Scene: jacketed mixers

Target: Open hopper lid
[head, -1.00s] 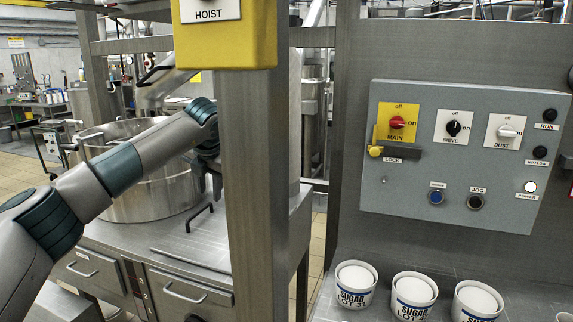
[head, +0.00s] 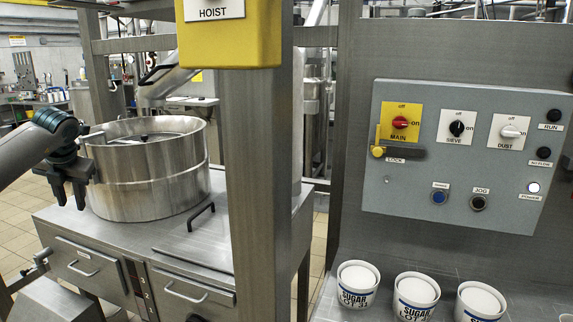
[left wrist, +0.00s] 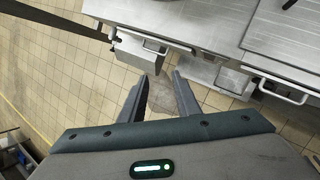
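A flat steel panel with a black bar handle (head: 201,217) lies in the cabinet top (head: 170,236); it looks shut, and I cannot tell if it is the hopper lid. Behind it stands a large round steel vessel (head: 150,180). A disc with a dark knob (head: 144,138) shows inside its rim. My left gripper (head: 69,204) hangs at the vessel's left side, fingers pointing down, apart and empty. In the left wrist view its two fingers (left wrist: 163,76) are spread over tiled floor and the cabinet front. My right gripper is not in view.
A steel post with a yellow hoist box (head: 228,35) stands just right of the vessel. A grey control panel (head: 465,150) is on the right, above several white sugar tubs (head: 357,285). Drawers with handles (head: 83,268) face the front left.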

